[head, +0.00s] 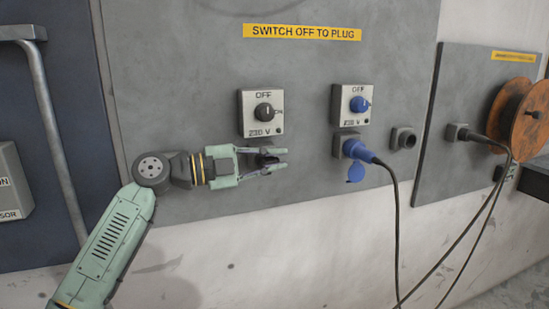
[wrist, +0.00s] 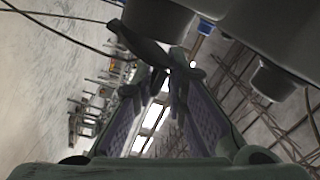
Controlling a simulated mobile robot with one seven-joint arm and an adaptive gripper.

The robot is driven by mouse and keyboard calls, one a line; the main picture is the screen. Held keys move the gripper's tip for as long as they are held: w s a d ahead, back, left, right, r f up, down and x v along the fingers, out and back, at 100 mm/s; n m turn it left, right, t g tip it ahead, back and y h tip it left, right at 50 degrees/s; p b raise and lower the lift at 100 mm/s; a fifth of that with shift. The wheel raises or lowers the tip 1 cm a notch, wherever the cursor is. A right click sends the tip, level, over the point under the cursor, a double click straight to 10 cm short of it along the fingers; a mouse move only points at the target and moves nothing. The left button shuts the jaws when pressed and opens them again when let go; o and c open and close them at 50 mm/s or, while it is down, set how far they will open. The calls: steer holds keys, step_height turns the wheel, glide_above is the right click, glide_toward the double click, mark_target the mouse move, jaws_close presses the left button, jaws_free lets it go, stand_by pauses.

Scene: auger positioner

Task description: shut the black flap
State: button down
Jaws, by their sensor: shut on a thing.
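The black flap (head: 268,160) belongs to the dark socket under the left switch, in the head view. It is mostly hidden by my gripper (head: 282,160), which reaches in from the left with its fingers on either side of it. In the wrist view, a dark flat piece, apparently the flap (wrist: 140,43), runs down to the tips of my gripper (wrist: 168,78). The fingers are closed on it near their tips. How far the flap stands open is hard to tell.
The left switch box (head: 262,112) is just above my gripper. To the right are a blue switch (head: 358,104), a blue plug (head: 357,150) with a hanging cable, and a small dark socket (head: 403,138). A grey handle bar (head: 54,130) is at left.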

steer(key=shift+w+a+f+n, duration=0.1)
steer(key=shift+w+a+n, duration=0.15)
steer(key=shift+n, duration=0.25)
steer(key=shift+d, duration=0.1)
stand_by(0.3)
steer(key=c, duration=1.8)
jaws_free()
steer(key=shift+p, duration=0.3)
